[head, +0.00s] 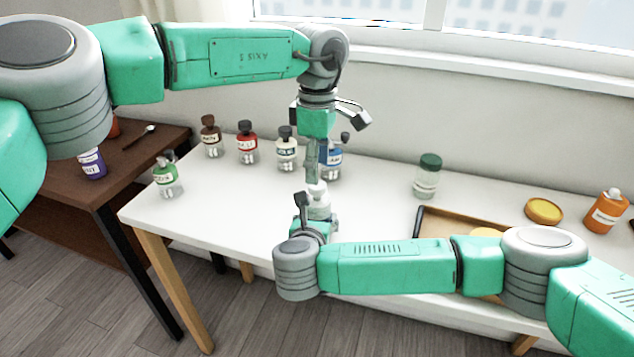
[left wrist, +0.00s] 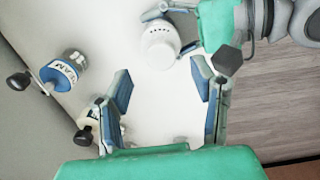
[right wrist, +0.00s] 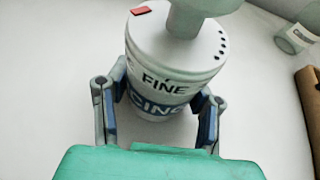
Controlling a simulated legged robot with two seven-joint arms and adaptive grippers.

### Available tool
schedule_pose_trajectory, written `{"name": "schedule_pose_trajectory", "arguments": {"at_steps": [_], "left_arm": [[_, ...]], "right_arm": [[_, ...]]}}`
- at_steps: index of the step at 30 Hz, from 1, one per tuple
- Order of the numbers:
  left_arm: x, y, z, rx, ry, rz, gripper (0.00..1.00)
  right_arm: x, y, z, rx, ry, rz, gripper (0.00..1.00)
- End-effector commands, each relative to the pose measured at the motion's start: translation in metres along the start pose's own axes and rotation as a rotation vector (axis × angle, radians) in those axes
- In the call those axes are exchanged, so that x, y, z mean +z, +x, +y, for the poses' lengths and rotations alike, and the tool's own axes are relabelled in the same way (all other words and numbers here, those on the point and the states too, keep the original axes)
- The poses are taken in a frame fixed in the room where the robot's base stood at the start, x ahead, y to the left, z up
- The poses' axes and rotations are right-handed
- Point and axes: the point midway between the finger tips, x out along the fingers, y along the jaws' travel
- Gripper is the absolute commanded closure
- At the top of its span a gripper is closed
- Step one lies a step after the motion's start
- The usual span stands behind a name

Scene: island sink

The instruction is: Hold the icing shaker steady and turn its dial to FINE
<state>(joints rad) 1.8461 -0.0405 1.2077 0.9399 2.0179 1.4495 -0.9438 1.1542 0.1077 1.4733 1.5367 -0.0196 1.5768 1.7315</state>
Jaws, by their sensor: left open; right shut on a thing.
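The icing shaker (head: 319,210) is a white container with a blue band and a pale knob on its lid. In the right wrist view, the shaker (right wrist: 160,95) has FINE lettering, a red mark at the lid's upper left and several dark dots at its right. My right gripper (right wrist: 158,103) is shut around its body and partly hides it in the head view. My left gripper (head: 313,178) points down above the shaker, open. In the left wrist view the shaker's lid (left wrist: 160,42) lies beyond the open fingers, apart from them.
Several labelled jars stand behind on the white table, including a red one (head: 247,146) and a blue one (head: 332,166).

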Motion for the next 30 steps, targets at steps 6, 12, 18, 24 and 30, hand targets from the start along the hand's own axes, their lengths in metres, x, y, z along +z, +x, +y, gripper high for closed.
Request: {"name": "schedule_pose_trajectory", "arguments": {"at_steps": [6, 12, 18, 24, 30], "left_arm": [[0.000, 0.034, 0.000, -0.001, -0.001, 0.001, 0.49], [0.000, 0.044, 0.000, 0.001, -0.001, 0.000, 0.49], [0.000, 0.044, 0.000, 0.001, -0.001, 0.000, 0.49], [0.000, 0.044, 0.000, 0.002, -0.001, 0.001, 0.98], [0.000, 0.044, 0.000, 0.002, -0.007, 0.001, 0.98]], "right_arm": [[0.000, 0.000, 0.000, 0.000, 0.000, 0.000, 0.85], [0.000, 0.000, 0.000, 0.000, 0.000, 0.000, 0.85], [0.000, 0.000, 0.000, 0.001, 0.000, 0.000, 0.85], [0.000, 0.000, 0.000, 0.001, 0.000, 0.000, 0.85], [0.000, 0.000, 0.000, 0.001, 0.000, 0.001, 0.85]]}}
